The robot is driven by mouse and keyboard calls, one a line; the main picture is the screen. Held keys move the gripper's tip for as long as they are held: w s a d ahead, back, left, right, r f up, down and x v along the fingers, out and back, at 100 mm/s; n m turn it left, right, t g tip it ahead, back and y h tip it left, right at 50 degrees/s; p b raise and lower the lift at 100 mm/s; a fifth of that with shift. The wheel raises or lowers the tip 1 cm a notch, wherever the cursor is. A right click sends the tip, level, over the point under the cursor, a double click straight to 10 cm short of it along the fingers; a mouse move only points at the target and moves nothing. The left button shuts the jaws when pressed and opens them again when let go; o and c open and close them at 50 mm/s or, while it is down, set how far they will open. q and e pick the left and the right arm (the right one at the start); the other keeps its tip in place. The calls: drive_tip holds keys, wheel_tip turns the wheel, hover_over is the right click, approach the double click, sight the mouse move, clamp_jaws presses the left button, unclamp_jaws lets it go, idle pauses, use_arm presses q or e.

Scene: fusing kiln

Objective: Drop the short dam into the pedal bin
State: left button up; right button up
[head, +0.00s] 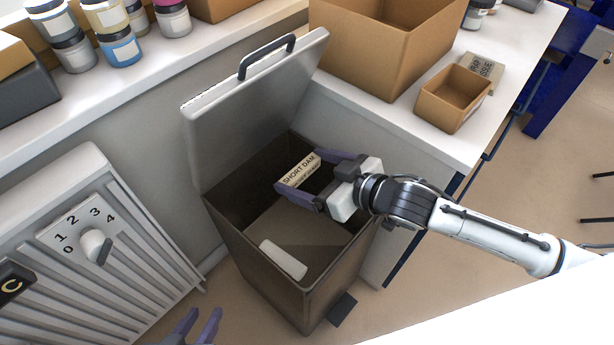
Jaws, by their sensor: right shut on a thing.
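The short dam (301,169), a pale piece with its name printed in dark letters, is between the fingers of my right gripper (296,174). That gripper is shut on it, over the opening of the pedal bin. The pedal bin (263,285) is a dark brown-grey box with its light grey lid (250,110) standing open. A pale block (283,260) shows inside the bin, near its front. My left gripper (196,326) is at the bottom edge, partly cut off, its purple fingers apart and nothing visible between them.
A grey kiln panel with a numbered dial (95,246) stands left of the bin. A white bench holds a large cardboard box (370,50), a small open box (452,100) and several jars (120,48). The bin's pedal (342,310) is at its lower right.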

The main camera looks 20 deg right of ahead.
wheel_tip(320, 180, down, 6)
drive_tip(key=b, duration=0.7)
drive_tip(key=shift+r, duration=0.1)
use_arm(q)
drive_tip(key=f, duration=0.1)
drive_tip(key=d, duration=0.1)
drive_tip(key=f, duration=0.1)
drive_tip(key=shift+w+d+f+n+t+h, duration=0.2)
drive_tip(key=shift+w+f+n+t+h, duration=0.1)
drive_tip(key=shift+f+t, duration=0.1)
use_arm(e)
drive_tip(key=o, duration=1)
use_arm(q)
drive_tip(key=shift+r, duration=0.1)
use_arm(e)
drive_tip(key=shift+s+d, duration=0.1)
use_arm(q)
drive_tip(key=p, duration=0.2)
drive_tip(key=shift+s+a+r+p, duration=0.15)
drive_tip(key=shift+a+r+p, duration=0.15)
drive_tip(key=shift+a+r, duration=0.05)
use_arm(e)
drive_tip(key=v, duration=1)
drive_tip(key=shift+s, duration=0.1)
